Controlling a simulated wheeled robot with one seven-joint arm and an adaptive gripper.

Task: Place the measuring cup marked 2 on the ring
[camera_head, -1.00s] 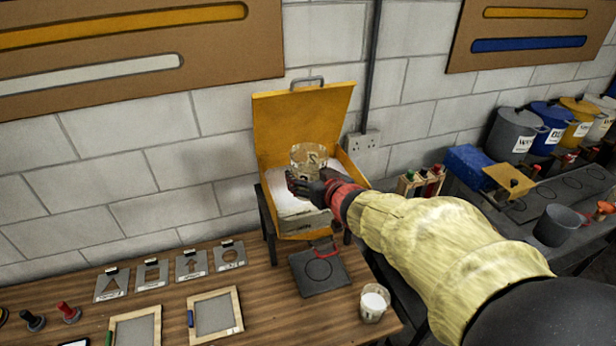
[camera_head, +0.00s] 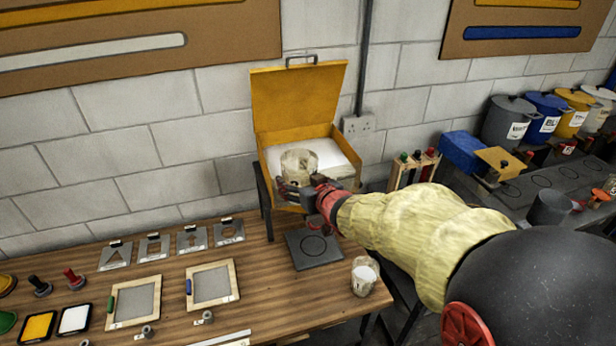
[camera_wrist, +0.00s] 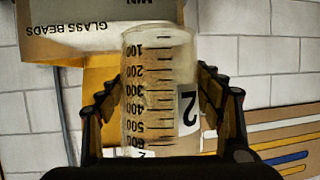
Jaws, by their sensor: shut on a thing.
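My gripper (camera_head: 300,196) is shut on a clear measuring cup (camera_head: 299,164), holding it in front of the open yellow box. In the wrist view the cup (camera_wrist: 158,85) stands between the two fingers, with a black scale and a white label marked 2. It looks filled with pale beads. The ring (camera_head: 313,245) is a thin circle on a dark plate (camera_head: 301,258) at the right end of the wooden table, below my gripper. The held cup is apart from it. A second clear cup (camera_head: 364,276) with white contents stands right of the plate.
The yellow box (camera_head: 297,110) holds white material and stands behind the table. Metal stencils (camera_head: 154,247) and framed screens (camera_head: 212,284) lie left of the plate. Pots (camera_head: 510,122) stand on the dark bench at right.

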